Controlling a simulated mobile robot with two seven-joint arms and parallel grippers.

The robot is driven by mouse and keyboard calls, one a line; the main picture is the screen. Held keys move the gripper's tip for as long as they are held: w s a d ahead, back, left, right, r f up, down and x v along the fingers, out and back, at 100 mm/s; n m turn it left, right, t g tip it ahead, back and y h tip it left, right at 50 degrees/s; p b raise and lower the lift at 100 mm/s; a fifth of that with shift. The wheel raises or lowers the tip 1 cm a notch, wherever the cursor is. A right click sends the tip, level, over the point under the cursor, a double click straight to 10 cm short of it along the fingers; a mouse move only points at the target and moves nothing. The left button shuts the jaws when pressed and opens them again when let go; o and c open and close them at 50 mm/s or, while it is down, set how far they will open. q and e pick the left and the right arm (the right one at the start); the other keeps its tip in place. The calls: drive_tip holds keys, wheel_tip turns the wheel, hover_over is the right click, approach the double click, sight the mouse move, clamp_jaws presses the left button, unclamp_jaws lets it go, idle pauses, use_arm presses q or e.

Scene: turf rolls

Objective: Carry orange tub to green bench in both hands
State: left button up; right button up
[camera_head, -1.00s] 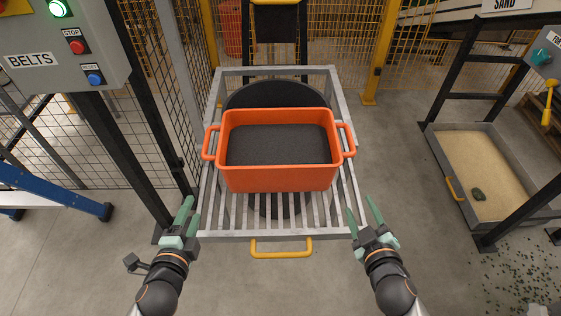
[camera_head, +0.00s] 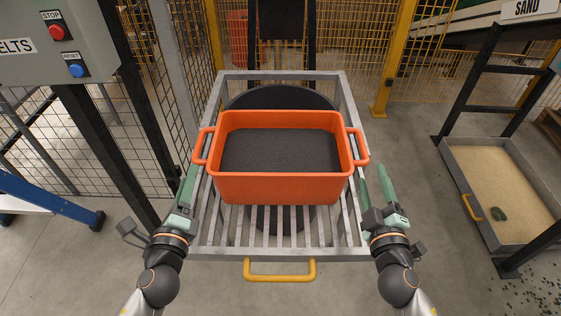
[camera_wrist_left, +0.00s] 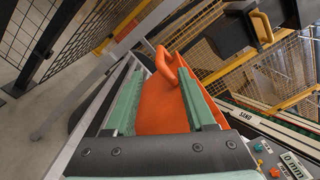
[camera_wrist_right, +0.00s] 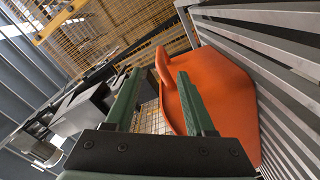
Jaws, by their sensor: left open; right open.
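The orange tub (camera_head: 285,188) stands upright on a grey slatted rack (camera_head: 225,240). Its inside looks dark and grainy. It has a left handle (camera_head: 202,146) and a right handle (camera_head: 358,146). My left gripper (camera_head: 186,182) is open beside the tub's left side, just nearer than the left handle. My right gripper (camera_head: 372,178) is open by the right side, nearer than the right handle. The tub also shows in the left wrist view (camera_wrist_left: 160,108) and the right wrist view (camera_wrist_right: 222,100), handle ahead of the fingers in both. I cannot make out a green bench.
A yellow bar handle (camera_head: 280,277) sticks out at the rack's front. A grey control box (camera_head: 55,50) and mesh fence stand left. A sand tray (camera_head: 505,190) lies on the floor at right. Open floor lies between rack and tray.

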sight(197, 143)
use_arm(q)
drive_tip(key=w, duration=1.1)
drive_tip(key=shift+w, duration=0.2)
use_arm(e)
drive_tip(key=w, duration=1.1)
drive_tip(key=shift+w, duration=0.2)
drive_tip(key=shift+c, duration=0.2)
use_arm(q)
clamp_jaws()
use_arm(e)
clamp_jaws()
use_arm(q)
drive_tip(key=shift+f, duration=0.1)
use_arm(e)
drive_tip(key=shift+d, duration=0.1)
use_arm(q)
drive_tip(key=shift+f, duration=0.15)
use_arm(e)
drive_tip(key=shift+d, duration=0.1)
drive_tip(key=shift+r, duration=0.1)
